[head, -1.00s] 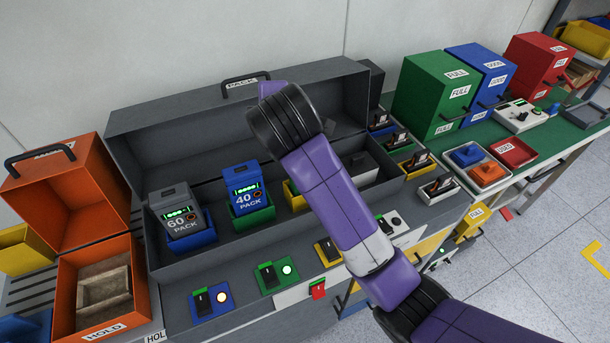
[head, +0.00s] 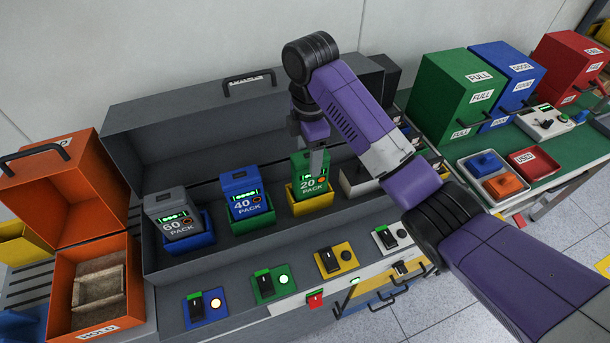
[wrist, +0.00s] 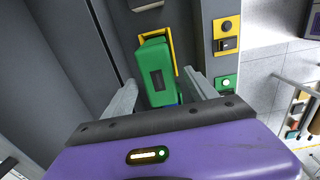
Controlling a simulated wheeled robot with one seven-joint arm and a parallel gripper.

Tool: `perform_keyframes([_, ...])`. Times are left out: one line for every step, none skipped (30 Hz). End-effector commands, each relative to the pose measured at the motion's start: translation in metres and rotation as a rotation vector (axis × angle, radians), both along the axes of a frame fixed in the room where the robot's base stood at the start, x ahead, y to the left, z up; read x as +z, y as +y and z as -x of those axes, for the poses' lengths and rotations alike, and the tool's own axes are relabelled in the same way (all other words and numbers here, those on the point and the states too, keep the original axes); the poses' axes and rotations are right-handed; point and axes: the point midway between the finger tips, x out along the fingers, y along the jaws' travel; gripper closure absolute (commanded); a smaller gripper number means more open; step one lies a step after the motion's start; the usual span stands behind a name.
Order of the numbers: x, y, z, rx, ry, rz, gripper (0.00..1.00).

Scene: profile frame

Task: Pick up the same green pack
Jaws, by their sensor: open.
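The green pack (head: 309,178), marked 20, stands in the yellow holder (head: 302,208) in the grey case, right of the blue pack. My gripper (head: 317,152) is open, pointing down over the green pack's top; one finger overlaps the pack in the head view. In the wrist view the green pack (wrist: 155,66) lies between and beyond my two spread fingers (wrist: 158,98). I see no finger closed on it, and I cannot tell whether the fingertips reach down beside it.
The blue pack (head: 245,198), marked 40, and the grey pack (head: 175,222), marked 60, stand in holders to the left. The case lid (head: 125,125) rises behind. Switch panels line the front. An open orange box (head: 72,305) stands at left.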

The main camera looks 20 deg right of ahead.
Motion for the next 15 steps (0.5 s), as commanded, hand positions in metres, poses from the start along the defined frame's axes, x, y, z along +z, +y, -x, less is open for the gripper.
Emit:
perform_keyframes([-0.002, -0.003, 0.001, -0.001, 0.011, 0.001, 0.34])
perform_keyframes([-0.004, -0.004, 0.002, 0.0, 0.015, 0.001, 0.34])
perform_keyframes([-0.008, -0.004, 0.002, 0.0, 0.017, 0.0, 0.34])
perform_keyframes([-0.012, -0.004, 0.002, 0.0, 0.017, -0.001, 0.34])
perform_keyframes([-0.015, -0.003, 0.002, 0.0, 0.017, -0.002, 0.34])
perform_keyframes([-0.02, -0.003, 0.002, 0.0, 0.016, -0.001, 0.34])
perform_keyframes([-0.022, -0.004, 0.002, -0.001, 0.016, -0.001, 0.34])
perform_keyframes([-0.025, -0.004, 0.002, -0.001, 0.015, -0.001, 0.34])
perform_keyframes([-0.027, -0.003, 0.002, 0.0, 0.015, -0.001, 0.34])
perform_keyframes([-0.029, -0.004, 0.002, 0.0, 0.015, 0.0, 0.34])
perform_keyframes([-0.032, -0.004, 0.001, 0.0, 0.015, 0.0, 0.34])
perform_keyframes([-0.036, -0.005, 0.001, -0.001, 0.015, -0.001, 0.34])
perform_keyframes([-0.039, -0.005, 0.001, -0.002, 0.015, -0.001, 0.34])
perform_keyframes([-0.044, -0.005, 0.001, -0.002, 0.016, -0.001, 0.34])
perform_keyframes([-0.046, -0.007, 0.001, -0.003, 0.017, 0.0, 0.34])
